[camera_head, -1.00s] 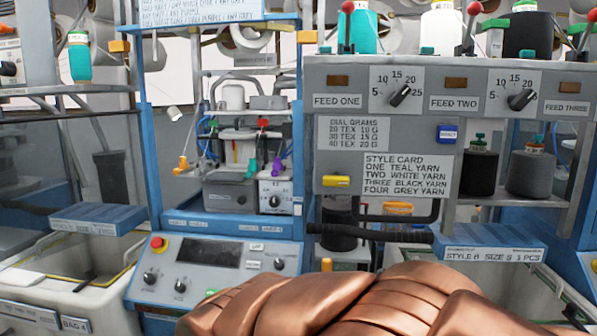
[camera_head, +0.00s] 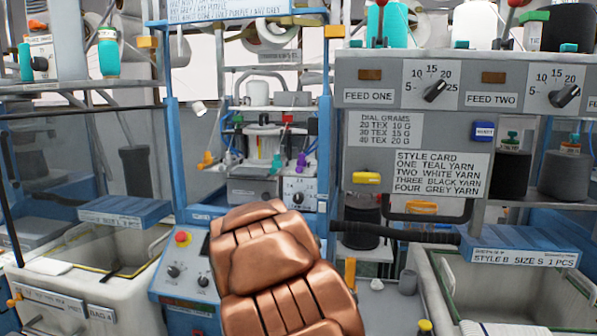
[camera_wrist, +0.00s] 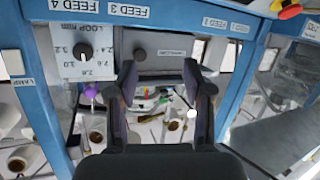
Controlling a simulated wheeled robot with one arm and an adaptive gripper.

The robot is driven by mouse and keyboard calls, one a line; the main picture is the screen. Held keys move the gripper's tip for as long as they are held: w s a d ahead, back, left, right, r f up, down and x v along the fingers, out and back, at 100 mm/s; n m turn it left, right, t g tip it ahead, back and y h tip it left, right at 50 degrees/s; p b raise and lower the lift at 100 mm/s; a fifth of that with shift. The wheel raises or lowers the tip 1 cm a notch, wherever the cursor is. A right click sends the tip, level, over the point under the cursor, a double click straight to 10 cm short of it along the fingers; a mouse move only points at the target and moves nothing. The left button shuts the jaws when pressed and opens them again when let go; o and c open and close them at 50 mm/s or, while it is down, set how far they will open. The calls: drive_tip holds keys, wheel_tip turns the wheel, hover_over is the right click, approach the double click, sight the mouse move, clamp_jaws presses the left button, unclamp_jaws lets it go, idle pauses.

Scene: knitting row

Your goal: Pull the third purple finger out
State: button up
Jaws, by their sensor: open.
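The purple finger (camera_head: 300,162) shows in the head view inside the blue-framed machine, just above a small dial box (camera_head: 300,194). A teal finger (camera_head: 277,164) is left of it and an orange one (camera_head: 207,159) is farther left. In the wrist view a purple piece (camera_wrist: 90,92) lies left of my gripper, below the loop dial (camera_wrist: 85,51). My gripper (camera_wrist: 160,72) is open, with its two dark fingers apart and nothing clearly between them. It is apart from the purple piece in the picture. In the head view my copper arm hides the gripper.
Blue frame posts (camera_wrist: 37,80) stand beside the machine opening in the wrist view. A control panel (camera_head: 185,268) is below the machine in the head view. Open bins stand left (camera_head: 85,250) and right (camera_head: 520,285). A dark bar (camera_head: 395,233) juts out on the right.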

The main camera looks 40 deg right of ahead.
drive_tip(key=w+d+r+m+t+h, duration=0.1)
drive_tip(key=w+d+r+h, duration=0.2)
drive_tip(key=d, duration=0.5)
drive_tip(key=m+h, duration=0.1)
drive_tip(key=h, duration=0.4)
approach(299, 171)
drive_tip(key=w+d, duration=0.2)
drive_tip(key=d, duration=0.1)
drive_tip(key=shift+w+d+r+m+t, duration=0.3)
drive_tip(key=shift+w+r+t, duration=0.1)
drive_tip(key=shift+r, duration=0.25)
drive_tip(key=shift+p+x, duration=1.3)
drive_tip(key=shift+x, duration=1.8)
clamp_jaws()
